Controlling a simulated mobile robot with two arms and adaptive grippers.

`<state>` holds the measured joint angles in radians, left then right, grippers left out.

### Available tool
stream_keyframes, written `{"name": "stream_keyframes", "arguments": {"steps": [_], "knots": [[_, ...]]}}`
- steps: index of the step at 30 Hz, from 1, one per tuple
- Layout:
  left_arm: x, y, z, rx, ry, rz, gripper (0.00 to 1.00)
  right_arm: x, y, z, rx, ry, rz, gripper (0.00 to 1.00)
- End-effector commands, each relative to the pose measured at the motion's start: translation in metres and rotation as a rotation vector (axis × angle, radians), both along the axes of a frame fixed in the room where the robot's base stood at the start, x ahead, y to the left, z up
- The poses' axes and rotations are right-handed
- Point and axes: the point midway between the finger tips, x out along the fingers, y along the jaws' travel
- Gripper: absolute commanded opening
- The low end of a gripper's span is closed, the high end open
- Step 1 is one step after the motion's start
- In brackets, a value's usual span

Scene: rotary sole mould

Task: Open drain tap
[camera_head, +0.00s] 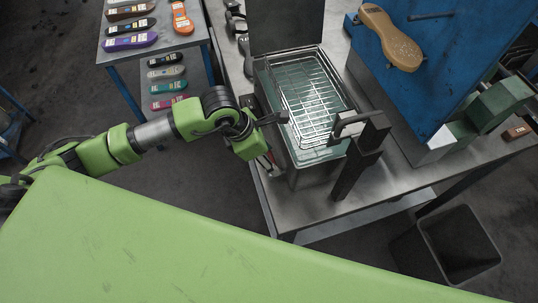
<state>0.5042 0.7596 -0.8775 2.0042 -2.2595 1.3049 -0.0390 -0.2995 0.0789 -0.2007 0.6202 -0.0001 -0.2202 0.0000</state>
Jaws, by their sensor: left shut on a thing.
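A metal tank (308,178) holding clear liquid and a wire basket (312,95) stands on a steel bench, its lid (285,25) raised at the back. My left arm reaches in from the left. My left gripper (270,162) is low against the tank's left front side, shut on a small part there with a bit of red showing. This looks like the drain tap, mostly hidden by the gripper; which way its handle is turned I cannot tell. My right gripper is not in view.
A blue machine plate (425,75) bears a tan sole mould (390,38). An empty dark bin (460,245) is on the floor. A rack with several colored soles (130,42) stands at upper left.

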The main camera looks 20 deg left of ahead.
Motion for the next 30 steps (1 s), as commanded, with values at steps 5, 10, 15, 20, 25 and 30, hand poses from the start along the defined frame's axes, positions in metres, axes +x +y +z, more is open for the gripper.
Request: {"name": "stream_keyframes", "arguments": {"steps": [5,10,15,20,25,30], "knots": [[-0.002,0.0,-0.002,-0.002,0.0,0.053,0.27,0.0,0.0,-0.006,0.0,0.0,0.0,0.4],[-0.005,0.001,-0.003,-0.002,0.0,0.157,0.27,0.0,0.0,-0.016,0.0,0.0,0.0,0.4],[-0.009,0.002,-0.004,-0.003,-0.001,0.306,0.27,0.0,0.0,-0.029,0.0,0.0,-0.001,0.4],[-0.013,0.003,-0.004,-0.004,-0.002,0.457,0.27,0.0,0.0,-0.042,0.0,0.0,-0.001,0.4],[-0.017,0.003,-0.003,-0.004,0.0,0.619,0.27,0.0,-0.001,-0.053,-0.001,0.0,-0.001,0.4],[-0.021,0.003,-0.002,-0.004,-0.001,0.782,0.27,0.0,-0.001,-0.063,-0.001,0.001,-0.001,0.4]]}}
